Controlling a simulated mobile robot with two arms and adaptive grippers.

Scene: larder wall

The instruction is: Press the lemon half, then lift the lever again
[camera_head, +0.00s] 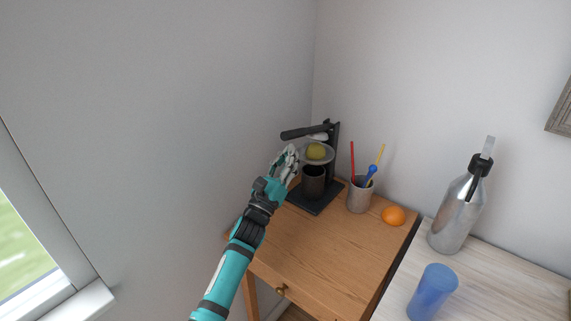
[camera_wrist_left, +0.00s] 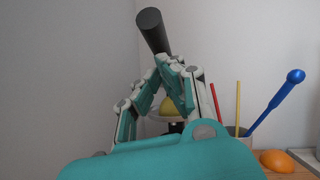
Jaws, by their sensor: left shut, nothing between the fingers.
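A black lever press stands at the back of the wooden table, with its lever (camera_head: 304,132) raised and pointing left. The lever's round end also shows in the left wrist view (camera_wrist_left: 152,30), above my fingers. The yellow lemon half (camera_head: 316,151) sits in the press's pale bowl, with a dark cup (camera_head: 313,181) below it. In the left wrist view the lemon half (camera_wrist_left: 170,106) is partly hidden behind my fingers. My left gripper (camera_head: 291,152) is shut and empty, below the lever and left of the bowl. My right gripper is not in view.
A metal cup (camera_head: 359,197) with several coloured sticks stands right of the press, with an orange (camera_head: 393,215) near it. A blue tumbler (camera_head: 433,291) and a steel bottle (camera_head: 456,212) stand on the pale counter. The wooden table's front (camera_head: 327,255) is clear.

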